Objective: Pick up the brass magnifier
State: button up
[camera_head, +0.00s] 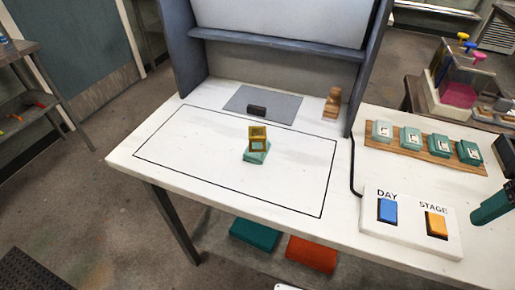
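The brass magnifier (258,131) looks like a small yellow-brass folding frame with square openings. It stands upright on a small teal block (255,157) near the middle of the black-outlined area on the white table. Nothing touches it from above or from the sides. My gripper is not seen in this view.
The white tabletop (200,140) is clear around the block. Behind are a grey mat (263,104) with a dark block (257,110) and a wooden figure (332,103). To the right are a wooden strip with teal blocks (411,138) and a DAY/STAGE button panel (408,235).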

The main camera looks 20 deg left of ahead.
aim_at(255, 133)
jog(key=z, duration=2.45)
jog(key=k, duration=2.7)
jog(key=u, duration=1.2)
jog(key=i, duration=0.45)
jog(key=z, duration=0.05)
